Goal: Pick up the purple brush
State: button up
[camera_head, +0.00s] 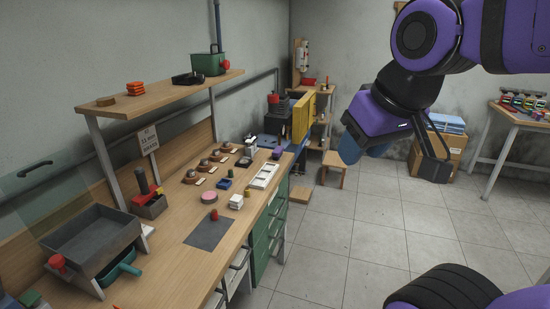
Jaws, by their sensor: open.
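My gripper (405,158) hangs in the air at the upper right, over the floor and well apart from the workbench. Its dark jaws are spread and hold nothing that I can see; the purple wrist hides part of them. A small purple item (277,153) stands near the far end of the workbench (150,262). It is too small to tell whether it is the purple brush. A row of small multicoloured items (522,102) sits on a table (508,119) at the far right; I cannot make out their shapes.
The bench carries a grey tray (95,243), a dark mat (208,233) and several small parts. A shelf (160,96) runs above it. A wooden stool (333,169) and a cardboard box (440,147) stand farther back. The tiled floor (350,225) in the middle is clear.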

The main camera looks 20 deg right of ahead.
aim_at(277, 154)
jog(key=i+l+u, duration=0.2)
jog(key=i+l, duration=0.2)
jog(key=l, duration=0.2)
jog(key=i+l+u, duration=0.1)
jog(key=l, duration=0.2)
jog(key=i+l+u, duration=0.1)
jog(key=i+l, duration=0.15)
jog(key=i+l+u, duration=0.1)
jog(key=l, duration=0.3)
jog(key=i+l+u, duration=0.15)
jog(key=l, duration=0.2)
jog(key=i+l+u, duration=0.1)
jog(key=l, duration=0.25)
jog(key=i+l+u, duration=0.1)
jog(key=l, duration=0.3)
jog(key=i, duration=0.1)
